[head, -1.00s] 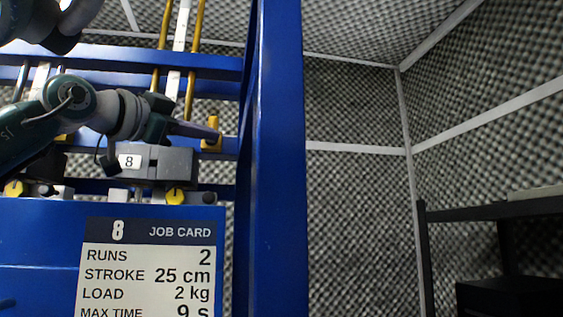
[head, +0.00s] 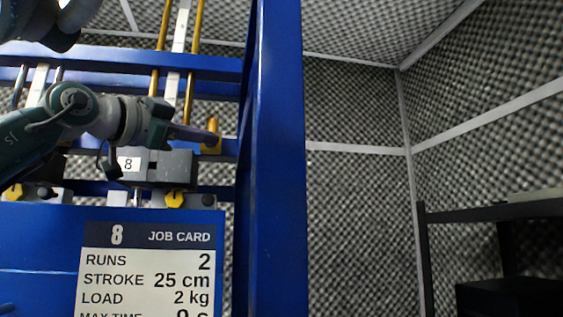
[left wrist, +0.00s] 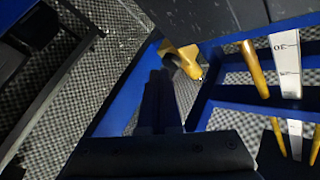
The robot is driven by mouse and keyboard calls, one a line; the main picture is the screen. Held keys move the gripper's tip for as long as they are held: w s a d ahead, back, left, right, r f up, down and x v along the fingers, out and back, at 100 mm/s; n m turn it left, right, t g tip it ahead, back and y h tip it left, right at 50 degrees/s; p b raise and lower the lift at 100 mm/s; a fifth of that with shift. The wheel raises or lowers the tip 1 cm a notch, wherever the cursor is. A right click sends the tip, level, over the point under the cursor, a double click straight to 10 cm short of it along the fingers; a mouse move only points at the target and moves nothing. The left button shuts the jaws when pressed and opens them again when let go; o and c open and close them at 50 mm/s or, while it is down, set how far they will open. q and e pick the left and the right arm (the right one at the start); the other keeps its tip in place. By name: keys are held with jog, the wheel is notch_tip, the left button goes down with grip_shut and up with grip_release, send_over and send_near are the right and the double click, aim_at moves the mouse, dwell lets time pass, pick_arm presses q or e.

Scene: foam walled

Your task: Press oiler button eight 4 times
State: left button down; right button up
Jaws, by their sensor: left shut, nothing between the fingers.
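A yellow-brass fitting (head: 212,146), apparently the oiler, stands on the blue cross rail right of the grey block labelled 8 (head: 129,164). It also shows in the left wrist view (left wrist: 180,58), with a small pale tip on its end. My left gripper (head: 210,136) is shut and empty. In the head view its dark fingers point right and overlap the fitting. In the left wrist view the fingers (left wrist: 158,90) lie just left of the fitting. I cannot tell whether they touch it.
A tall blue post (head: 275,150) stands close right of the fitting. Brass rods and a white scale (head: 180,40) rise behind. A job card (head: 148,265) headed 8 is on the blue panel below, with yellow knobs (head: 174,200) above it. A dark shelf (head: 490,211) stands at the far right.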

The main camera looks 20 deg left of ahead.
pick_arm(q)
jog(key=shift+w+a+p, duration=0.25)
jog(key=shift+w+p, duration=0.15)
dwell(0.5)
jog(key=shift+s+d+b, duration=0.45)
jog(key=shift+s+b, duration=0.1)
jog(key=shift+s, duration=0.25)
